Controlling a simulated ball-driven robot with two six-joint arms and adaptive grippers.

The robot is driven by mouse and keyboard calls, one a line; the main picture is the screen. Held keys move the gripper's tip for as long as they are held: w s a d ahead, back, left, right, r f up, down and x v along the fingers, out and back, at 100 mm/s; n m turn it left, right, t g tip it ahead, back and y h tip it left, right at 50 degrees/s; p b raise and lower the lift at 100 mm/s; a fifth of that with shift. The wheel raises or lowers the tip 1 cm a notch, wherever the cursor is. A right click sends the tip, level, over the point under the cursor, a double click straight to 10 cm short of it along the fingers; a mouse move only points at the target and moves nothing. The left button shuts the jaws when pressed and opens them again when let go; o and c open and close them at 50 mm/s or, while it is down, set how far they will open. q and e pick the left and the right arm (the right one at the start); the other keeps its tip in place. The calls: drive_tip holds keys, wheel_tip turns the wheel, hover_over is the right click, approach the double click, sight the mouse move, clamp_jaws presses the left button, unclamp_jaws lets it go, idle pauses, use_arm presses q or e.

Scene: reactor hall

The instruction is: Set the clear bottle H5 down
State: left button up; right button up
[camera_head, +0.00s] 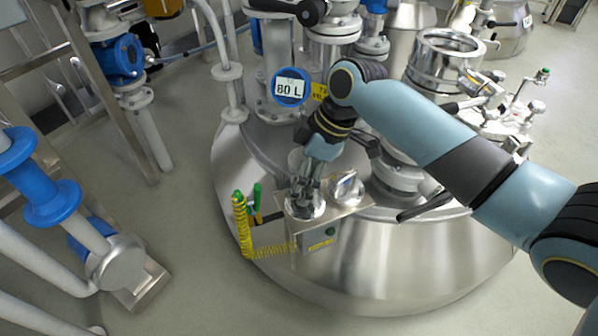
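My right arm comes in from the right, and its gripper (309,188) points down over a small steel box (322,232) at the front of the reactor. Its fingers look close together around the top of a clear, shiny bottle (305,208), which I take for H5. The fingers hide part of it, and I cannot read a label. The bottle is at the box's top, but I cannot tell whether its base touches. My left gripper is not in view.
Another shiny round thing (346,188) is on the box, just right of the gripper. A yellow coiled hose (246,232) is at the box's left. The steel reactor (400,255) carries pipes and valves behind. Grey floor (190,290) is clear at front left.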

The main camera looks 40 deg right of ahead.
drive_tip(key=shift+o, duration=0.5)
drive_tip(key=shift+r, duration=0.1)
drive_tip(key=shift+d+r, duration=0.1)
drive_tip(key=shift+r, duration=0.25)
drive_tip(key=p+v, duration=0.2)
drive_tip(key=v, duration=0.3)
drive_tip(key=shift+s+d+r, duration=0.1)
drive_tip(key=shift+d+r, duration=0.05)
drive_tip(key=shift+r, duration=0.2)
drive_tip(key=shift+s+d+r+p, duration=0.15)
drive_tip(key=shift+r+p, duration=0.2)
drive_tip(key=shift+r, duration=0.1)
